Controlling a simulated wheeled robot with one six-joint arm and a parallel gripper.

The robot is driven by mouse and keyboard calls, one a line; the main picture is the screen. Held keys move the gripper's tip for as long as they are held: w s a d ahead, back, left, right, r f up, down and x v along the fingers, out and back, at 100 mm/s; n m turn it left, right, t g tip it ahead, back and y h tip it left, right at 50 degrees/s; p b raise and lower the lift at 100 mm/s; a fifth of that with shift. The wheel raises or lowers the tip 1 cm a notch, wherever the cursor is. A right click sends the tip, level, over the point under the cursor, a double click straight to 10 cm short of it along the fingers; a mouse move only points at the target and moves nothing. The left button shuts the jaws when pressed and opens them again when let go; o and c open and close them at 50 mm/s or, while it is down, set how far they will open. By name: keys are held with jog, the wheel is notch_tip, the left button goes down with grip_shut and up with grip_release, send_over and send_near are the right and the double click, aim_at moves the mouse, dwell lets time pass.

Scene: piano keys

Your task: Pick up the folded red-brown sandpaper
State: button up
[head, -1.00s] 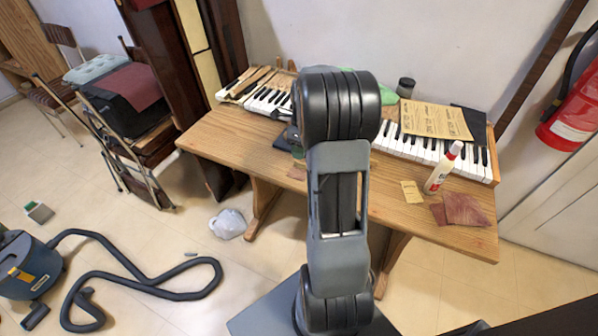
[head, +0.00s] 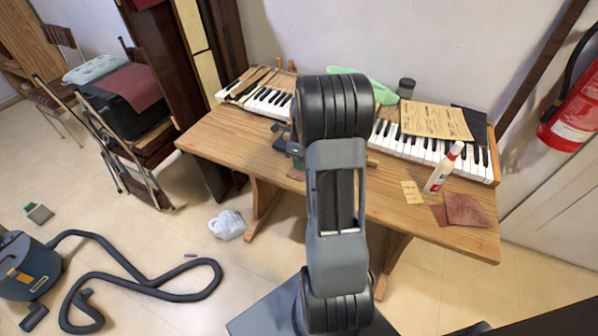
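A red-brown sandpaper piece (head: 466,210) lies flat near the right front of the wooden table, with a smaller reddish piece (head: 439,214) against its left edge. Another small red-brown piece (head: 296,174) shows on the table just left of my arm, partly covered by it. I cannot tell which piece is folded. My arm stands in the middle of the view and hides the table behind it. Dark parts at its left edge look like part of my gripper (head: 284,139), above the table near the small left piece. The fingers are mostly hidden, so their opening does not show.
The table (head: 225,140) carries piano keys (head: 410,146) along its back. A white glue bottle (head: 442,170), a yellowish paper piece (head: 411,192), a printed sheet (head: 437,121), a green cloth (head: 377,88) and a dark jar (head: 405,88) stand or lie around. The table's left front is clear.

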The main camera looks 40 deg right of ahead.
aim_at(292, 177)
jog(key=shift+r, duration=0.1)
grip_shut()
jog(key=shift+r, duration=0.55)
jog(key=s+a+r, duration=0.5)
jog(key=a+r, duration=0.6)
jog(key=a, duration=0.2)
jog(key=shift+r+p, duration=0.35)
jog(key=shift+p, duration=0.1)
